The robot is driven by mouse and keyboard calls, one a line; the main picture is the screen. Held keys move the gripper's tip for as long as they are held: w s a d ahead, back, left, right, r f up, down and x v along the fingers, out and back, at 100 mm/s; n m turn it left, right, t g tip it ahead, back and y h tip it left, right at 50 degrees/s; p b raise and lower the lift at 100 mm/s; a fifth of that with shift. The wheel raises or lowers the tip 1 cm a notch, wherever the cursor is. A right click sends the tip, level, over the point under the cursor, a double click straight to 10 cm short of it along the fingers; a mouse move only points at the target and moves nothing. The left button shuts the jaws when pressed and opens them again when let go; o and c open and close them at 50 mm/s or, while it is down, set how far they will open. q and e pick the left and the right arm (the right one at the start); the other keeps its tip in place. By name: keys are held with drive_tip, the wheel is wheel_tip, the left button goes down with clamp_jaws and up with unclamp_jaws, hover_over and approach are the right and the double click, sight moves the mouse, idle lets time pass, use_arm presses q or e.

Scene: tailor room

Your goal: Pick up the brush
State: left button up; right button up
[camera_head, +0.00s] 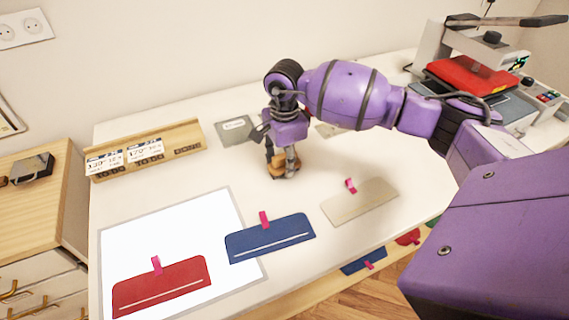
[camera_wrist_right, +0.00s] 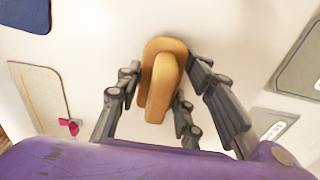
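The brush (camera_head: 285,172) lies on the white table in the head view, under my right gripper (camera_head: 281,155). In the right wrist view the brush (camera_wrist_right: 163,75) is tan wood, with a wide rounded base and a raised grip along its middle. My right gripper's fingers (camera_wrist_right: 160,92) stand apart on either side of the brush. They look open, with small gaps between fingers and brush. The gripper points down and partly hides the brush in the head view. The brush's bristles are not visible. My left gripper is not in view.
On the table (camera_head: 210,170) lie a red pocket piece (camera_head: 165,285) on a white sheet, a blue piece (camera_head: 270,237) and a beige piece (camera_head: 360,203), each with a pink clip. A wooden card holder (camera_head: 150,145) stands at back left; a red-topped press (camera_head: 470,80) stands at right.

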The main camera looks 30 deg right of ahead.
drive_tip(key=c, duration=0.3)
drive_tip(key=shift+r, duration=0.1)
